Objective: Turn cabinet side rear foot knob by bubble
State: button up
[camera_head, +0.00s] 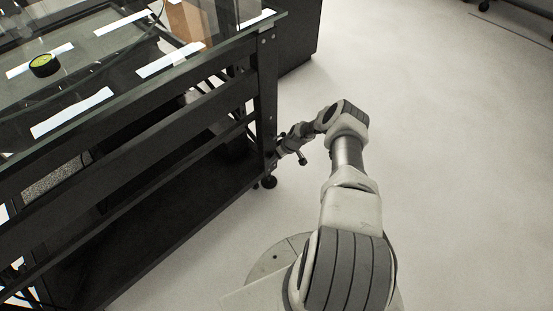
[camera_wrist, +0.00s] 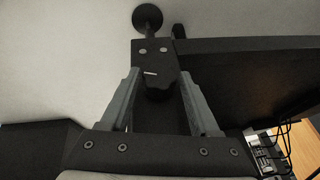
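The cabinet (camera_head: 135,160) is a black frame with a glass top at the left of the head view. Its near corner foot (camera_head: 269,182) stands on the floor; a round foot disc on a stem also shows at the top of the wrist view (camera_wrist: 147,18). The bubble level (camera_head: 44,65), round and yellow-green, lies on the glass. My gripper (camera_wrist: 160,74) is at the corner leg, low down, its two fingers apart. A dark rounded part, perhaps the knob (camera_wrist: 157,92), shows between the fingers, with visible gaps beside it. In the head view the fingertips are hard to make out.
A black bracket with two bolts (camera_wrist: 153,50) lies just beyond the fingertips. The cabinet's dark lower panel (camera_wrist: 250,80) runs to the right of them. Open pale floor (camera_head: 450,150) lies right of my arm. Cables (camera_wrist: 283,145) show at the lower right.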

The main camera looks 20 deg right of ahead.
grip_shut()
jog(key=shift+r+p, duration=0.1)
jog(key=shift+p, duration=0.2)
jog(key=t+h+p, duration=0.1)
jog(key=h, duration=0.1)
jog(key=n+h+p, duration=0.1)
jog(key=h, duration=0.1)
jog(key=shift+a+t+h, duration=0.3)
jog(key=shift+a+t, duration=0.1)
jog(key=shift+s+a+f+n+t+h+b, duration=0.1)
jog(key=shift+f+n+t+h+b, duration=0.25)
jog(key=shift+h, duration=0.55)
jog(key=t+h+b, duration=0.1)
jog(key=h, duration=0.2)
jog(key=shift+a+n+t+b, duration=0.2)
jog(key=shift+n+t+b, duration=0.15)
jog(key=shift+s+d+f+n+t+h, duration=0.1)
jog(key=shift+n+t+h, duration=0.3)
jog(key=shift+h, duration=0.6)
jog(key=shift+s+f+n+t+h, duration=0.1)
jog(key=shift+t+h, duration=0.5)
jog(key=shift+h, duration=0.4)
jog(key=shift+w, duration=0.1)
